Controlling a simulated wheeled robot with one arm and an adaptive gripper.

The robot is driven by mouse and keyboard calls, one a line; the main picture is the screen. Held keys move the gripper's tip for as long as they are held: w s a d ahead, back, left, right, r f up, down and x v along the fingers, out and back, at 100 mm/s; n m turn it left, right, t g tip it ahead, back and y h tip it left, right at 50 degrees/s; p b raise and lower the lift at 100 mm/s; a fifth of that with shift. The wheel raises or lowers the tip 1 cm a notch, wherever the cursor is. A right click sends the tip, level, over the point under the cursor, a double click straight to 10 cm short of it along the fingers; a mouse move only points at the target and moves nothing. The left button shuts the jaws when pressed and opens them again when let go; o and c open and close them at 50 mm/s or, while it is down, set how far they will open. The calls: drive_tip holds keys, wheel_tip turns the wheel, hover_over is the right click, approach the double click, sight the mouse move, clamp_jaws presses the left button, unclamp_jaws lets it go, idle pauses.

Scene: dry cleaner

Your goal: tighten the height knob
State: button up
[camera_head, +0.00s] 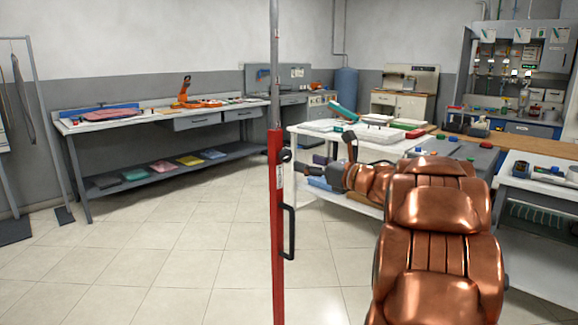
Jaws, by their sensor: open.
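The height knob (286,155) is a small dark round knob on the right side of a red upright post (277,220), near its top. A thin grey pole (274,70) rises out of the post. My gripper (314,165) is open and empty, with its dark fingers pointing left toward the knob. A small gap shows between the fingertips and the knob in this view; the true distance in depth is hard to tell. My copper-coloured arm reaches in from the lower right.
A black handle (290,232) sticks out from the post below the knob. A white table (308,130) with trays stands behind my gripper. A long workbench (160,117) runs along the left wall. The tiled floor (160,250) left of the post is clear.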

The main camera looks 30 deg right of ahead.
sight(288, 158)
drive_tip(key=shift+p+x, duration=0.4)
drive_tip(key=shift+x, duration=3.4)
drive_tip(key=c, duration=1.1)
